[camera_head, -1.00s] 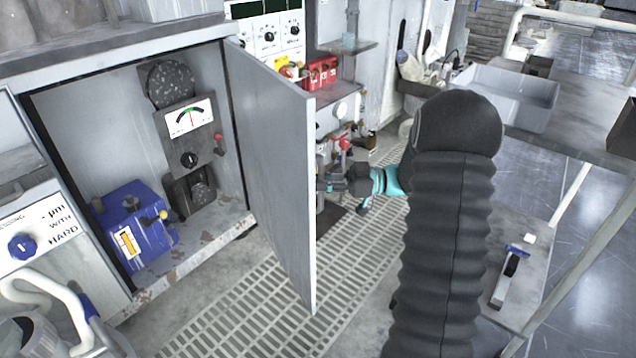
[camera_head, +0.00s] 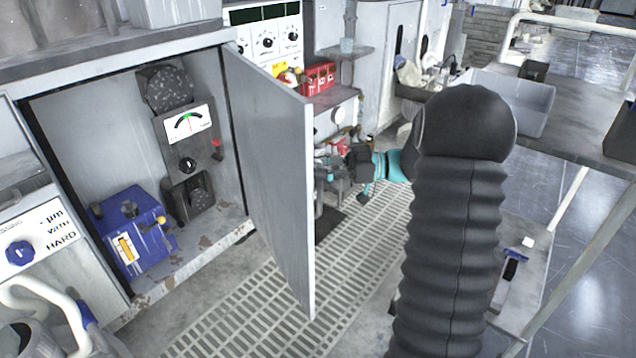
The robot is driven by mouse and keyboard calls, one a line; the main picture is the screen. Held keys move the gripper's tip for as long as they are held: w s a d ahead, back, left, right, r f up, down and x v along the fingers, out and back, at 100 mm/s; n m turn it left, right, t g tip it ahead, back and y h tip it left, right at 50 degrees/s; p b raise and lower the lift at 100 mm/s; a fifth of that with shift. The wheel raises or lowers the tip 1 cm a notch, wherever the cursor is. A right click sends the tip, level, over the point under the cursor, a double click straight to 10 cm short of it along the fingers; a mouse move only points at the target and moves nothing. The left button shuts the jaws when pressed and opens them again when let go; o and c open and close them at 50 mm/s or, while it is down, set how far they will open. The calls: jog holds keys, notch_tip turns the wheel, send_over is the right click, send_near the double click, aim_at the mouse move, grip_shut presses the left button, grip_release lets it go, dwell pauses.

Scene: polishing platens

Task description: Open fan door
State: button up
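The grey cabinet door (camera_head: 272,170) stands wide open, hinged at the right side of the cabinet opening and swung out toward me. Inside the cabinet are a fan-like unit with a dial gauge (camera_head: 189,124) and a blue box (camera_head: 134,232). My black sleeved arm rises at the right. My gripper (camera_head: 335,170) is small and dark, with a teal band at its wrist, beyond the door's free edge and apart from it in the picture. The door's edge is close to its fingers, and whether they are open or shut is too small to tell.
A grey bin (camera_head: 508,98) rests on a table at the right. The grated floor (camera_head: 350,260) between the door and my arm is clear.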

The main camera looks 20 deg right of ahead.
jog(key=shift+r, duration=2.1)
